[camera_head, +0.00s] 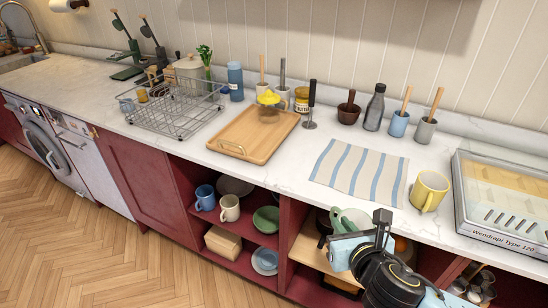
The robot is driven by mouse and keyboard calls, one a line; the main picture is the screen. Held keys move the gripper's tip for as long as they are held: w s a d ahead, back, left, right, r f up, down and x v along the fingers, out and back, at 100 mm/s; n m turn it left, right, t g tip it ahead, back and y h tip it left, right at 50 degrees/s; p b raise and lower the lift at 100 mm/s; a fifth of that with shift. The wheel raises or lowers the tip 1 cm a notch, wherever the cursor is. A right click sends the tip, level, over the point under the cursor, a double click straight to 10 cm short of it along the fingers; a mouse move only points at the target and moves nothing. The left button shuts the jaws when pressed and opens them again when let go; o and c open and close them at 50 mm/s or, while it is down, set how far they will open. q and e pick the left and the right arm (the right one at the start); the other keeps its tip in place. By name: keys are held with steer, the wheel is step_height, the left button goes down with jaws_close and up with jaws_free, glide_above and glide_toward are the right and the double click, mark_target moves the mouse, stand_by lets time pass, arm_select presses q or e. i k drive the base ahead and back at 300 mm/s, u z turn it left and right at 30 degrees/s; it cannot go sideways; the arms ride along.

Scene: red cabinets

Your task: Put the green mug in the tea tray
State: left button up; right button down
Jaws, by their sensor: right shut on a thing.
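The green mug (350,219) is at the front edge of the counter, right of centre, in front of the open shelves. My right gripper (362,229) comes in from the lower right and is shut on it. The gripper covers part of the mug, so how the fingers sit on it is hard to see. The tea tray, a wooden tray with a handle (262,150), lies on the counter to the left of and behind the mug. It has a yellow-topped item at its far edge. My left gripper is not in view.
A wire dish rack (178,112) stands left of the tray. A striped cloth (352,172), a yellow mug (429,190) and a clear-lidded box (507,205) lie to the right. Bottles and utensil cups line the wall. Mugs and bowls fill the open shelves below.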

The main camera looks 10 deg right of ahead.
mark_target(269, 135)
steer(key=u, duration=1.9)
steer(key=i, duration=2)
steer(key=z, duration=3.35)
steer(key=i, duration=1)
steer(key=u, duration=0.05)
